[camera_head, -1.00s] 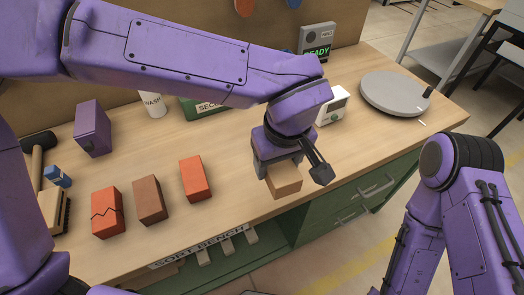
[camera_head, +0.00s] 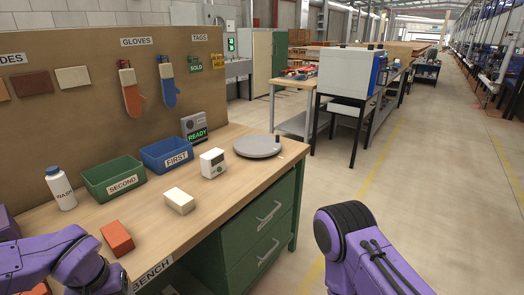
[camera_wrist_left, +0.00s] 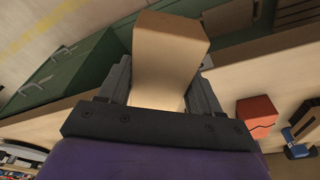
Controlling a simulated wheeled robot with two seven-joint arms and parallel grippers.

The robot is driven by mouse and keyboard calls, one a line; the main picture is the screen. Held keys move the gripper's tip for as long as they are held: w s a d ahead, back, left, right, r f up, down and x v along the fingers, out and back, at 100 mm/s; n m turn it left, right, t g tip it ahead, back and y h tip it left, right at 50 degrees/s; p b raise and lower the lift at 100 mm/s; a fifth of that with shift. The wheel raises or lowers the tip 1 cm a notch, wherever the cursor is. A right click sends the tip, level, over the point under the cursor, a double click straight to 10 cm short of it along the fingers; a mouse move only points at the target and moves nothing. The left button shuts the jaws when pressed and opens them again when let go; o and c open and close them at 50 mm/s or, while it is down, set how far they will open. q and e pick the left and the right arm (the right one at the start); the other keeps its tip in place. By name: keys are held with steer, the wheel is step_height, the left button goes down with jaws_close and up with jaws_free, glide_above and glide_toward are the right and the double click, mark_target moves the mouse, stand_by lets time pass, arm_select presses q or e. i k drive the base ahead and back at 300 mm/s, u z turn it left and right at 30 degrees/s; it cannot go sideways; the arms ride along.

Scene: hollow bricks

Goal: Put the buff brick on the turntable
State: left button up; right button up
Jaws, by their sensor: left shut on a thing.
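The buff brick (camera_wrist_left: 170,45) is held between the two fingers of my left gripper (camera_wrist_left: 162,88) in the left wrist view, its far end sticking out beyond them. In the head view my left arm comes in at the lower left, and the brick is out of that picture. The turntable (camera_head: 257,147) is a flat grey disc with a small black post at its edge, on the far right part of the bench. Its top looks empty. My right arm shows at the lower right of the head view, but its gripper does not.
A cream brick (camera_head: 180,201) and an orange-red brick (camera_head: 117,238) lie on the bench (camera_head: 215,199). A white device (camera_head: 213,163) stands left of the turntable. A green bin (camera_head: 114,180), a blue bin (camera_head: 167,155), a READY display (camera_head: 194,127) and a wash bottle (camera_head: 61,188) line the back.

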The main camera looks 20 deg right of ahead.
mark_target(257, 143)
steer(key=u, duration=0.05)
steer(key=k, duration=0.5)
steer(key=z, duration=1.05)
steer(key=i, duration=0.8)
steer(key=z, duration=0.6)
steer(key=i, duration=0.8)
steer(key=u, duration=0.25)
